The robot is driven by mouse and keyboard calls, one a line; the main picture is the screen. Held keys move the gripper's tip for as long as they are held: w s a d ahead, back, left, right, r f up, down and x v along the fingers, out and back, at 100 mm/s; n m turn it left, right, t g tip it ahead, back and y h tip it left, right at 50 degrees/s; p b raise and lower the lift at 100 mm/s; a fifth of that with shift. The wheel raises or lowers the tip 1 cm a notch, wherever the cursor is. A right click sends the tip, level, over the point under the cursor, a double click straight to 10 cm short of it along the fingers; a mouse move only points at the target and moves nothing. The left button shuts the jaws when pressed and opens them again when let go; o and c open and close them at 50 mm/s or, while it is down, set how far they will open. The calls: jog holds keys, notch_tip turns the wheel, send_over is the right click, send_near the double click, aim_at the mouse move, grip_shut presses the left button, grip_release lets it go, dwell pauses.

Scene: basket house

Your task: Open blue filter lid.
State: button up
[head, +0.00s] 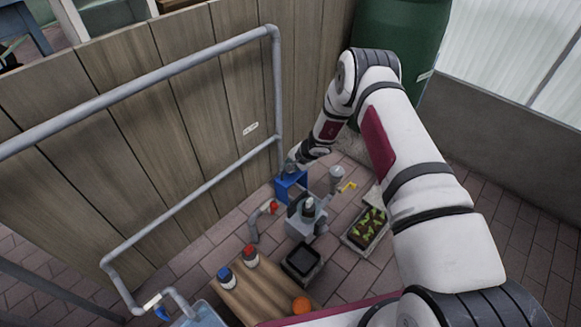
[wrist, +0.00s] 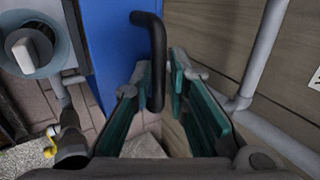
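The blue filter (head: 291,188) stands by the wooden fence in the head view, a small blue box beside a grey pump. In the wrist view its blue face (wrist: 112,50) fills the upper middle, with a black bent handle (wrist: 157,60) standing out from it. My gripper (wrist: 162,78) is open, its teal-padded fingers on either side of the handle. A narrow gap shows on the right; contact on the left is hard to tell. In the head view my gripper (head: 290,166) is just above the blue box, its fingers partly hidden.
A grey pump (head: 307,217) stands right beside the filter. Grey pipes (head: 190,83) run along the fence. A planter (head: 366,230), a black tray (head: 302,262) and a wooden table (head: 262,290) with jars stand nearby. A green barrel (head: 405,35) is behind my arm.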

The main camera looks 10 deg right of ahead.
jog(key=shift+d, duration=0.15)
jog(key=v, duration=1.2)
dwell(0.3)
